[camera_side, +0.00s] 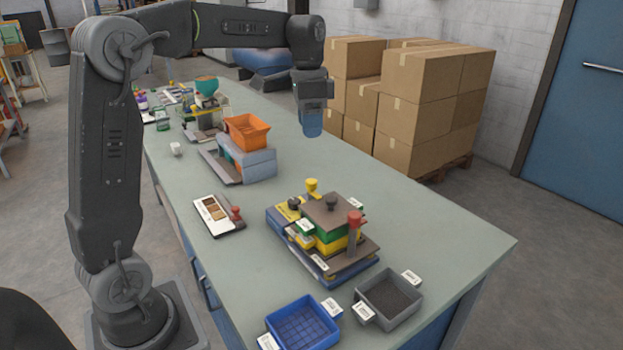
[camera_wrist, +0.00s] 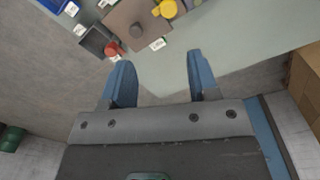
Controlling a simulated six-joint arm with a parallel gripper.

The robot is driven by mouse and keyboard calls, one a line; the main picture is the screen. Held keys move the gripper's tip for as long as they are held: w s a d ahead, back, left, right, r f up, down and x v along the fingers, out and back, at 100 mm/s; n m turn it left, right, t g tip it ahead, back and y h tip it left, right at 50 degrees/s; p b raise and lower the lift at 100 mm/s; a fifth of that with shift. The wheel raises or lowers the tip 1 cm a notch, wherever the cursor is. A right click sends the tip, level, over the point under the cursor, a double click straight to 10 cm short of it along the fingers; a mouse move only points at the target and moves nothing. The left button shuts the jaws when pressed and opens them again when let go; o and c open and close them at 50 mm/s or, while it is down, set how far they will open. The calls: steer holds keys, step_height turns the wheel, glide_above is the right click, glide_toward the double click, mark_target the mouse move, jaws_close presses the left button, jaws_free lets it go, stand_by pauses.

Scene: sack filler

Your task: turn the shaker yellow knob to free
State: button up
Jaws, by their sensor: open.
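The shaker (camera_side: 328,233) stands on the bench, a stack of yellow, green and grey layers on a blue base. Its yellow knob (camera_side: 312,186) rises at the back left corner; it also shows at the top of the wrist view (camera_wrist: 165,10). A red knob (camera_side: 354,222) stands at the front right, and a black knob (camera_side: 331,202) sits on top. My gripper (camera_side: 311,128) hangs above the bench's far right edge, beyond the shaker. In the wrist view my gripper (camera_wrist: 155,75) has its two blue fingers apart, with nothing between them. Whether the yellow knob is turned is unclear.
A blue tray (camera_side: 331,331) and a grey tray with dark grains (camera_side: 415,309) lie in front of the shaker. A machine with an orange hopper (camera_side: 247,122) stands behind. Cardboard boxes (camera_side: 428,92) stand beyond the bench (camera_side: 440,215).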

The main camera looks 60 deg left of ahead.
mark_target(312, 180)
steer(key=f, duration=0.9)
steer(key=w+f, duration=0.1)
steer(key=f, duration=0.4)
steer(key=shift+a+f, duration=0.2)
steer(key=shift+a, duration=0.2)
steer(key=c, duration=0.9)
